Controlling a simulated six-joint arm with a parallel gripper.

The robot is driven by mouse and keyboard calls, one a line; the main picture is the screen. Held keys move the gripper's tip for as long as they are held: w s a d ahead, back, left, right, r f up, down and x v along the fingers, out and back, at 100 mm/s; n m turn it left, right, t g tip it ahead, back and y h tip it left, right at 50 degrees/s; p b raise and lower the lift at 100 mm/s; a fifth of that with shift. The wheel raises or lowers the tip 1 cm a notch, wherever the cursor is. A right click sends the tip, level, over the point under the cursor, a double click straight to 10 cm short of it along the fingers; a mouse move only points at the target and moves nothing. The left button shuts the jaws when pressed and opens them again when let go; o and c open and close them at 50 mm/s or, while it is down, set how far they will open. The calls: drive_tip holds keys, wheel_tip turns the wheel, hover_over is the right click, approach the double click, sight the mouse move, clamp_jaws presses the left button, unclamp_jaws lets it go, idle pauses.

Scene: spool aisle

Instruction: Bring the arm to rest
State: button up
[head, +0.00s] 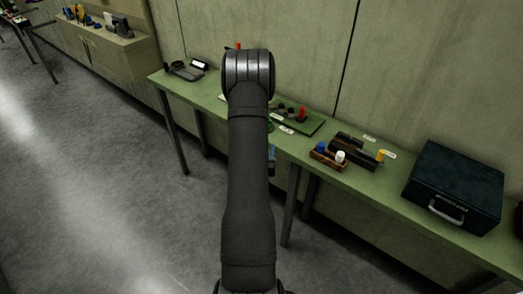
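My arm rises through the middle of the head view and ends in a bent joint at the top, in front of the green table (387,202). My gripper is hidden behind the arm, so I cannot see its fingers or whether it holds anything. A small dark part with some blue shows at the arm's right edge, below the table edge; I cannot tell what it is.
On the table are a scale-like device (186,70), a green board (300,121) with a red piece, a brown wooden holder (328,158) with blue and white pieces, a dark rack with a yellow piece (381,155), and a dark case (455,187). Open floor (90,190) lies left.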

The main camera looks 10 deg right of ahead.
drive_tip(key=shift+s, duration=0.15)
idle(0.4)
drive_tip(key=x, duration=1.7)
drive_tip(key=shift+w+a, duration=0.1)
drive_tip(key=shift+w, duration=0.15)
drive_tip(key=shift+w, duration=0.1)
drive_tip(key=shift+s+d+m+g+h, duration=0.15)
drive_tip(key=shift+m+g+h, duration=1.15)
drive_tip(key=shift+h, duration=0.75)
drive_tip(key=shift+s+d+m+g+h, duration=0.15)
drive_tip(key=shift+m+g+h, duration=0.75)
drive_tip(key=shift+m+h, duration=1)
drive_tip(key=v, duration=1.5)
drive_tip(key=shift+w+h, duration=0.15)
drive_tip(key=shift+h, duration=0.1)
